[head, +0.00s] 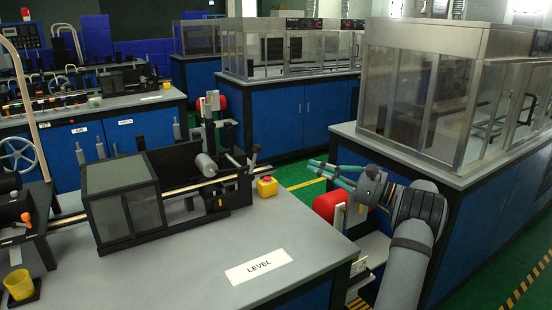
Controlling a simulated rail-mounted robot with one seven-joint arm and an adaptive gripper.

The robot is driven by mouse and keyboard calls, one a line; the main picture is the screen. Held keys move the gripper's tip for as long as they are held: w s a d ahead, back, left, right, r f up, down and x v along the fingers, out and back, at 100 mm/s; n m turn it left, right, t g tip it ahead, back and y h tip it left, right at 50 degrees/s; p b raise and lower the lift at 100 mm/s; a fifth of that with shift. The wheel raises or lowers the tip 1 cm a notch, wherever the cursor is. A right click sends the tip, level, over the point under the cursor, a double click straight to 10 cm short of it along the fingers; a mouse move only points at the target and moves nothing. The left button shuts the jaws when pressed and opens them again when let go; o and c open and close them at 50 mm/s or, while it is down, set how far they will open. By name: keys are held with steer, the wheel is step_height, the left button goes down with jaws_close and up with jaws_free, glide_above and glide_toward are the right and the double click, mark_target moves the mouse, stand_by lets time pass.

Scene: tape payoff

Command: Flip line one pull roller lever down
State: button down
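A black roller unit (228,188) stands at the right end of the machine on the near bench. A grey roller (206,165) sticks out beside it. A thin, light-tipped rod (233,160) leans up to the left at this unit, and a dark upright piece (254,156) stands at its right end. I cannot tell which of these is the pull roller lever, and no line number is readable here. My gripper (318,168), with teal fingers, points left beyond the bench's right edge. It is apart from the roller unit. The fingers are too small to judge their gap.
A yellow box with a red button (267,187) stands on the near bench (200,265), right of the roller unit. A red cylinder (328,206) is just below my gripper. A windowed cabinet (440,90) stands close on the right. The bench front around the LEVEL label (258,266) is clear.

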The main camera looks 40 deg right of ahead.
mark_target(257, 151)
steer(key=s+a+p+x, duration=0.1)
steer(key=a+p+x, duration=0.1)
steer(key=x, duration=1.1)
steer(key=shift+a+r+p, duration=0.25)
steer(key=shift+p, duration=0.05)
steer(key=shift+s, duration=0.1)
steer(key=a+n+g+b, duration=0.1)
steer(key=b, duration=0.1)
steer(key=a+r+n+b, duration=0.1)
steer(key=n, duration=0.1)
steer(key=a+n+g+b, duration=0.1)
steer(key=b, duration=0.1)
steer(key=shift+w+a+r+g+h+b, duration=0.25)
steer(key=shift+r+g+h+b, duration=0.05)
steer(key=shift+r+h+b, duration=0.1)
steer(key=shift+d+r, duration=0.1)
